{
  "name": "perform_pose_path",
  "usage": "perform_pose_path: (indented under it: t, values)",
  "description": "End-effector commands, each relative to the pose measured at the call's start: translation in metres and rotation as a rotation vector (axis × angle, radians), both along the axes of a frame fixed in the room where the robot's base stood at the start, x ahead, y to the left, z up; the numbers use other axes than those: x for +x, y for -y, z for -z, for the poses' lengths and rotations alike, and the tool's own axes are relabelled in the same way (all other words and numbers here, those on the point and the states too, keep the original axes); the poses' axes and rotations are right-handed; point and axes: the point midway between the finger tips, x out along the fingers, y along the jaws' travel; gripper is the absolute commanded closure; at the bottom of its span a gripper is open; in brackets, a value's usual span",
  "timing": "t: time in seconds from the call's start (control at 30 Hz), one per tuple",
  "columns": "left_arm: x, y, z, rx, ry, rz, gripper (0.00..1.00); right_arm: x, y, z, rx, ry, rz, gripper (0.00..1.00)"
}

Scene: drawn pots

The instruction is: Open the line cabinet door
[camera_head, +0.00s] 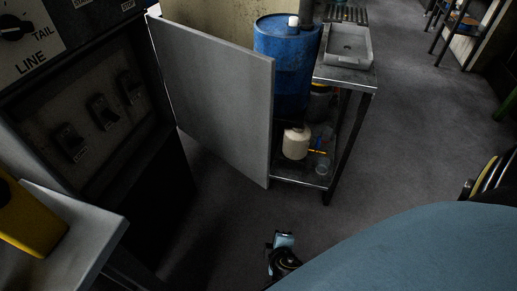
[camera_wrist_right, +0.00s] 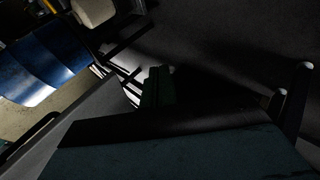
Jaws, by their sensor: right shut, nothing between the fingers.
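The line cabinet (camera_head: 95,185) is the dark box at the left in the head view, with a dial marked LINE and TAIL above and several switches on its front. A flat grey door panel (camera_head: 222,100) stands out from the cabinet's right edge, swung wide of the switches. Its handle is not visible. My right gripper (camera_head: 283,243) is low over the floor, below and right of the panel's lower corner and apart from it. It is shut and empty. The wrist view is dark, and I cannot make out its fingertips there. My left gripper is not in view.
A blue drum (camera_head: 285,65) stands behind the panel. Beside it a metal stand (camera_head: 345,82) carries a grey basin, with a cream jug (camera_head: 296,142) on its lower shelf. A yellow object (camera_head: 30,220) lies on a grey surface at left.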

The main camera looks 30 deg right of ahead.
Motion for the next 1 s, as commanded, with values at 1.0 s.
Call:
perform_pose_path:
  t: [1.0]
  values:
    - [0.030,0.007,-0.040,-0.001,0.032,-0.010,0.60,0.149,-0.005,-0.221,-0.564,0.556,-0.110,1.00]
